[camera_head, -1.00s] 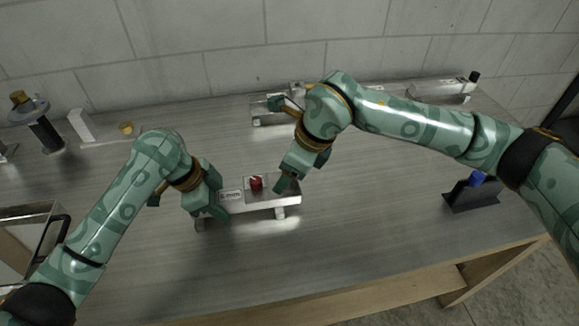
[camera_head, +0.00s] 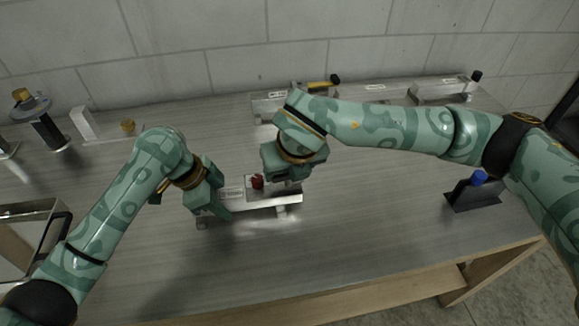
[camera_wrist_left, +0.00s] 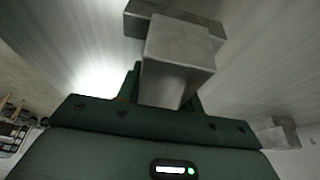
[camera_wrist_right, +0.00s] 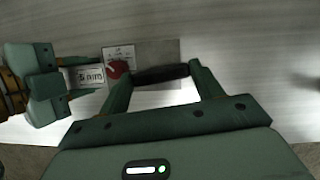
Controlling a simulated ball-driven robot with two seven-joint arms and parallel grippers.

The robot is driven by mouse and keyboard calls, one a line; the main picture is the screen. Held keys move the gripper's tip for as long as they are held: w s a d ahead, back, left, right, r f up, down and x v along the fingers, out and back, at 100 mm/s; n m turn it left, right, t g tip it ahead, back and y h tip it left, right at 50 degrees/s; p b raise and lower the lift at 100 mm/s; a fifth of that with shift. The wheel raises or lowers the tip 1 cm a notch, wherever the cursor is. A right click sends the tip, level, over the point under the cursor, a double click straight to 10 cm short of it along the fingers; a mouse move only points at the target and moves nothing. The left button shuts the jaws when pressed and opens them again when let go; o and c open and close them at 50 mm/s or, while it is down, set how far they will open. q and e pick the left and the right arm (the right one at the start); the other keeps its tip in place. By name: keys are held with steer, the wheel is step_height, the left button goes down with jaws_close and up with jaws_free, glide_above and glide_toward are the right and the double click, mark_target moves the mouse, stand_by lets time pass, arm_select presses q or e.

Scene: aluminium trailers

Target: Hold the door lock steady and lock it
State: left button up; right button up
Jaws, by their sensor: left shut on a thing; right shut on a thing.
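The door lock (camera_head: 285,197) is a silvery block with a labelled plate, raised on small feet on the table. A red knob (camera_head: 257,182) sits on its top; in the right wrist view the knob (camera_wrist_right: 118,69) joins a dark handle (camera_wrist_right: 160,75) running to the right. My left gripper (camera_head: 218,208) is shut on the left end of the lock; its fingers clasp a metal block (camera_wrist_left: 178,60) in the left wrist view. My right gripper (camera_head: 280,178) is over the lock from behind, its fingers at either end of the handle, shut on it. The fingertips are partly hidden in the head view.
Another metal fixture with a black-and-yellow handle (camera_head: 322,84) stands at the back, with a similar one (camera_head: 440,92) to its right. A dark stand with a blue knob (camera_head: 478,178) is at right. A metal-framed box (camera_head: 35,235) is at left. The front table is clear.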

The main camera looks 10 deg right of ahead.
steer(key=shift+m+h, duration=0.3)
steer(key=shift+m, duration=0.6)
steer(key=o, duration=1)
steer(key=v, duration=1.2)
steer(key=shift+a, duration=0.1)
